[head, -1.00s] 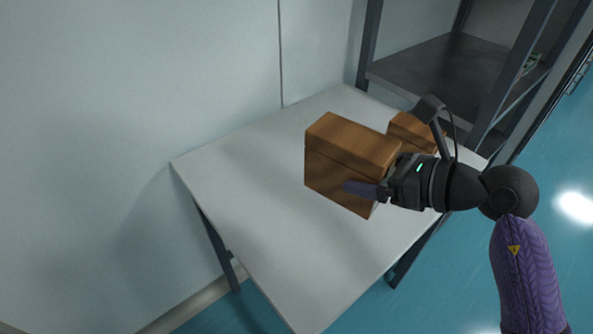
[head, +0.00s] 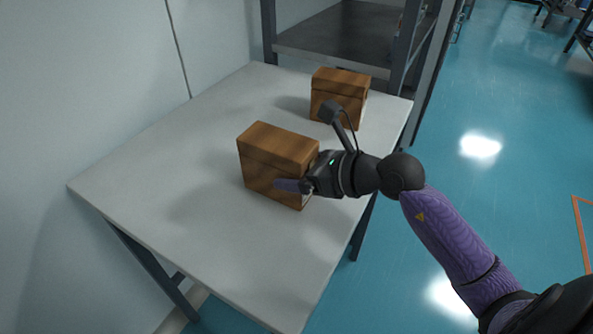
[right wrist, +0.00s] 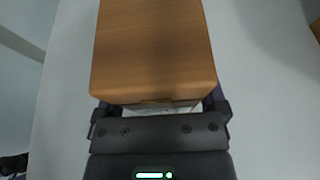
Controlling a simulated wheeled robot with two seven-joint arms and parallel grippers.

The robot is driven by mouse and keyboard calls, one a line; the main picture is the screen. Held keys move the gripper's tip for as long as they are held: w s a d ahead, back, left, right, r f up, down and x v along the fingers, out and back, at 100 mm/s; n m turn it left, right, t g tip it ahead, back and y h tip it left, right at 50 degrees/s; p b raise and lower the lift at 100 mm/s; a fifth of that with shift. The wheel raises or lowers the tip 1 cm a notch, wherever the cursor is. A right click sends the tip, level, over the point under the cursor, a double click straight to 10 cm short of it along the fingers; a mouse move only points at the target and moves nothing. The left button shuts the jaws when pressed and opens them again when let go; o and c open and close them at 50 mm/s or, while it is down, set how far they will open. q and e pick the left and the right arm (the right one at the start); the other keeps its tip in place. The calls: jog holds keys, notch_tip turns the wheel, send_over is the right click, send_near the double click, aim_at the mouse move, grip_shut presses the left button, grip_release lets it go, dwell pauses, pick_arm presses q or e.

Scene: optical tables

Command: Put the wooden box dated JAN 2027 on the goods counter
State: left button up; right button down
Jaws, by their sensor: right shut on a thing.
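A brown wooden box (head: 277,160) is at the near right part of a pale table (head: 150,190). My right gripper (head: 296,187) is shut on it from the right side, with one purple finger along its front face. The box is upright; I cannot tell whether it touches the table. In the right wrist view the box (right wrist: 153,50) fills the space ahead of the jaws, and a pale label strip shows at its near end. No date is readable. A second wooden box (head: 338,97) stands farther back on the table. My left gripper is not in view.
A dark metal shelf unit (head: 345,42) stands behind the table. A pale wall (head: 90,80) runs along the left. The table's left and front parts are bare. Open blue floor (head: 480,190) lies to the right.

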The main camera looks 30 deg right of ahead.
grip_release()
jog(key=shift+r, duration=0.15)
jog(key=p+v, duration=0.3)
jog(key=v, duration=0.9)
